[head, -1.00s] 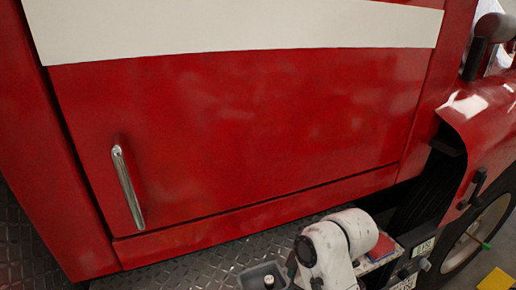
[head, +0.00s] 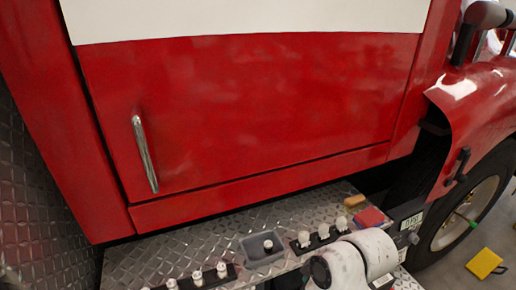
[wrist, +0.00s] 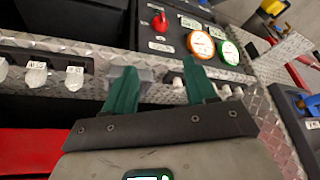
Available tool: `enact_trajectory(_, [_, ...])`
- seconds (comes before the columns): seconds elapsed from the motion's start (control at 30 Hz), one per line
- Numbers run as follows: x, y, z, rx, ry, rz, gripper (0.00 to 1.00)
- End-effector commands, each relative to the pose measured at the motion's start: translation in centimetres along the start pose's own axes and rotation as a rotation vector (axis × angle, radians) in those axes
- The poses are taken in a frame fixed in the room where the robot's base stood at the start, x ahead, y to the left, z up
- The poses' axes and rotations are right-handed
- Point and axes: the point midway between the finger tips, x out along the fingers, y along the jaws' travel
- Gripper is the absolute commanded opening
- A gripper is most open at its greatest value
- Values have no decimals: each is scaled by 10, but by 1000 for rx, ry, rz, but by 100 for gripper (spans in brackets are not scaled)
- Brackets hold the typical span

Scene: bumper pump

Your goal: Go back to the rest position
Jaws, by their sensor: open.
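My gripper (wrist: 160,78) shows in the wrist view with its two green fingers spread apart and nothing held between them. A diamond-plate ledge with labelled white knobs lies beyond the fingertips. A grey object (wrist: 146,75) shows just behind the left finger; it is partly hidden. In the head view my white arm is folded low at the bottom edge, right of centre, in front of the ledge (head: 200,240). My gripper itself is out of the head view.
A red truck panel with a chrome handle (head: 145,154) fills the head view. On the ledge are a grey tray (head: 262,249), white knobs (head: 195,277), a red block (head: 370,217) and a tan block (head: 355,201). Gauges (wrist: 201,44) and a red knob (wrist: 160,21) show in the wrist view.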

Motion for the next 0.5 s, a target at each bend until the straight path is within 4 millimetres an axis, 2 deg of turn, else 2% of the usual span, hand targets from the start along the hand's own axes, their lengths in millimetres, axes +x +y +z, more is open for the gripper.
enact_trajectory(0.27, [6,-9,69,275,14,98,56])
enact_trajectory(0.5, [-11,-27,164,626,29,266,56])
